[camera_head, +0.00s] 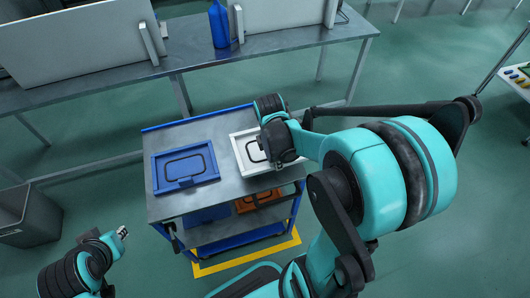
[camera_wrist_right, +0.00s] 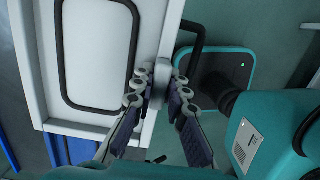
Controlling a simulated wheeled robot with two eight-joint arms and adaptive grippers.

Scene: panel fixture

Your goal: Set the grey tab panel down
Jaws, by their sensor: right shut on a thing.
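The light grey tab panel (camera_head: 241,146), a pale slab with a black rounded outline, is over the right part of the cart's top. I cannot tell whether it touches the cart. In the right wrist view the panel (camera_wrist_right: 97,50) fills the upper left, its tab between my fingers. My right gripper (camera_wrist_right: 163,88) is shut on that tab; in the head view my arm hides the panel's right part. My left gripper (camera_head: 122,232) is apart from everything at lower left, and its finger opening is too small to judge.
The cart's grey top (camera_head: 225,182) has a blue panel (camera_head: 186,166) on its left. Blue and orange (camera_head: 258,201) items lie on a lower shelf. A workbench (camera_head: 277,41) with white boards and a blue bottle (camera_head: 219,25) stands behind. A grey bin (camera_head: 27,218) stands at left.

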